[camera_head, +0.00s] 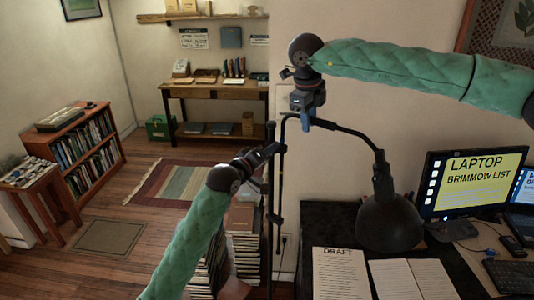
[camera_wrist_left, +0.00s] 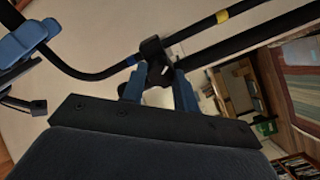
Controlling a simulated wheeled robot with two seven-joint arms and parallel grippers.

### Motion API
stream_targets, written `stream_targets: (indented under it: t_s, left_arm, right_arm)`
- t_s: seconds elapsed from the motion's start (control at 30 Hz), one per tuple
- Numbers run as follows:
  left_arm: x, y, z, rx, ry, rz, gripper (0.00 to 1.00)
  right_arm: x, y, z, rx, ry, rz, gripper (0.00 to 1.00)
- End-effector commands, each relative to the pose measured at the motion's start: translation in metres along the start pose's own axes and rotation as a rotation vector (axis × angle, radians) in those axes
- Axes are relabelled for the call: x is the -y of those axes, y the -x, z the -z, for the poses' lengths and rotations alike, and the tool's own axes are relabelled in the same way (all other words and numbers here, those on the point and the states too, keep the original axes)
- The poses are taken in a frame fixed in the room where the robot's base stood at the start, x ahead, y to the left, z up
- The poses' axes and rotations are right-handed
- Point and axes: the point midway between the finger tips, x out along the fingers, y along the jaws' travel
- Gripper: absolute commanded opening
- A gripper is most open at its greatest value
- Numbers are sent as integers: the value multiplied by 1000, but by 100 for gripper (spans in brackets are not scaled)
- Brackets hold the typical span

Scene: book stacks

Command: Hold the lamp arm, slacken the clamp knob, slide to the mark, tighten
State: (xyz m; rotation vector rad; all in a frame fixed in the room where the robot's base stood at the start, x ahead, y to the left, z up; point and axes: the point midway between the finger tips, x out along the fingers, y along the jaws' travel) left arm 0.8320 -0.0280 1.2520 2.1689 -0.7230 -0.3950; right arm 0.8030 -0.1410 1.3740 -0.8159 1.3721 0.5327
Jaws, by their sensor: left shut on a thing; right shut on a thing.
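The desk lamp's black shade (camera_head: 388,222) hangs over the desk from a thin curved lamp arm (camera_head: 350,131). The arm's straight part runs beside a thicker black pole (camera_head: 269,200). My right gripper (camera_head: 306,119) is shut on the lamp arm near its top bend; its blue fingers also show in the left wrist view (camera_wrist_left: 28,40). My left gripper (camera_head: 272,150) is at the pole. In the left wrist view, its blue fingers (camera_wrist_left: 158,92) are shut on the black clamp knob, mostly hidden between them. The black clamp (camera_wrist_left: 154,52) joins rod and pole.
The black desk mat (camera_head: 325,222) carries a DRAFT sheet (camera_head: 340,275) and an open book (camera_head: 412,278). A monitor (camera_head: 470,185) stands at right. Book stacks (camera_head: 243,245) stand below my left gripper. A low bookcase (camera_head: 85,145) and rug (camera_head: 165,183) lie further left.

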Motion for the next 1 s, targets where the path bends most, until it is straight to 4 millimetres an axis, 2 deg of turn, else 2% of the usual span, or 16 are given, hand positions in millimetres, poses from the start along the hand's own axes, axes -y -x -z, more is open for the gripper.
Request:
stream_targets:
  t_s: [0.67,0.7,0.8,1.0]
  left_arm:
    - [2,0,-2,0,-67,4,7]
    - [2,0,-2,0,-67,5,32]
    - [2,0,-2,0,-67,4,51]
    - [1,0,-1,-2,-67,2,51]
  right_arm:
    - [2,2,0,2,-3,2,0]
    - [2,2,0,2,-3,2,0]
    - [2,2,0,2,-3,2,0]
    - [2,2,0,2,-3,2,0]
